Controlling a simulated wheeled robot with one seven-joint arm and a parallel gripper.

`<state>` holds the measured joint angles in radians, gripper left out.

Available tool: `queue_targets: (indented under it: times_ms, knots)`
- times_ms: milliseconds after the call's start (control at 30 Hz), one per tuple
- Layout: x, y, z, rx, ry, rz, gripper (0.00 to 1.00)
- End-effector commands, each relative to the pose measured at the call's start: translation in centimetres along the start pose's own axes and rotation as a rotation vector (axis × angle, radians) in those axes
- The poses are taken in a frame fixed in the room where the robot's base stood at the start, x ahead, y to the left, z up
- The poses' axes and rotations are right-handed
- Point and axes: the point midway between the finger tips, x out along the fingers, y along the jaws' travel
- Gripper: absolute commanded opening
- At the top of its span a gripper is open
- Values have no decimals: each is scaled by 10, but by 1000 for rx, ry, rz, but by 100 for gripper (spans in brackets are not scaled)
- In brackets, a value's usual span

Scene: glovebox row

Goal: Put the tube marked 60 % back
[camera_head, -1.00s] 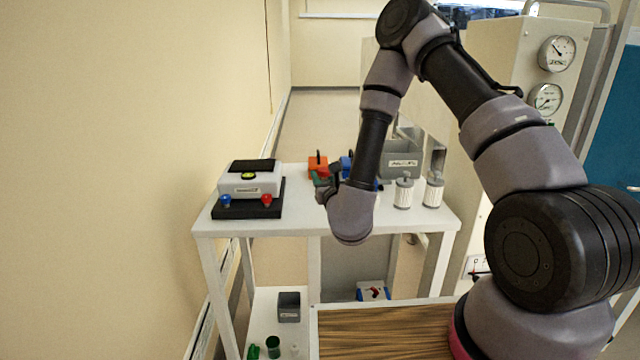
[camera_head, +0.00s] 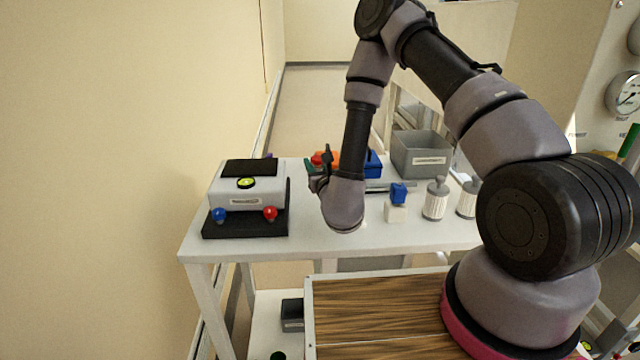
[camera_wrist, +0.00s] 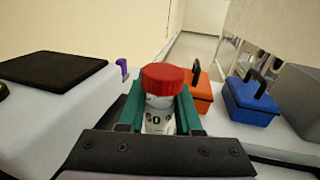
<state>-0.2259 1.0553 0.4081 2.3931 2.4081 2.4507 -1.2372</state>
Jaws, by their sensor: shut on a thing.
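A clear tube with a red screw cap (camera_wrist: 166,80) stands between the teal fingers of my gripper (camera_wrist: 160,110) in the wrist view. Its label shows digits that look like 60, and the lower part is hidden by the gripper body. In the head view, my gripper (camera_head: 317,178) is over the white table (camera_head: 300,240), with the red cap (camera_head: 317,161) just showing at its fingers. The fingers are shut on the tube. The tube looks upright in the wrist view. I cannot make out an empty tube place.
A white device (camera_head: 245,188) on a black base stands left of my gripper. Orange (camera_wrist: 201,91) and blue (camera_wrist: 250,100) cases stand behind and right. A grey bin (camera_head: 421,158), a blue-topped white block (camera_head: 396,206) and ribbed white canisters (camera_head: 436,201) stand farther right. The front-middle table is clear.

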Motion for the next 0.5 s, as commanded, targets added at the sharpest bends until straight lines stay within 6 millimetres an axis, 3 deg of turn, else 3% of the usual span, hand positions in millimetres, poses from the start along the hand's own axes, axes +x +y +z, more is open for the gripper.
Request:
queue_targets:
  times_ms: [500]
  knots:
    - [0, 0, -59, 1, 0, 1, 0]
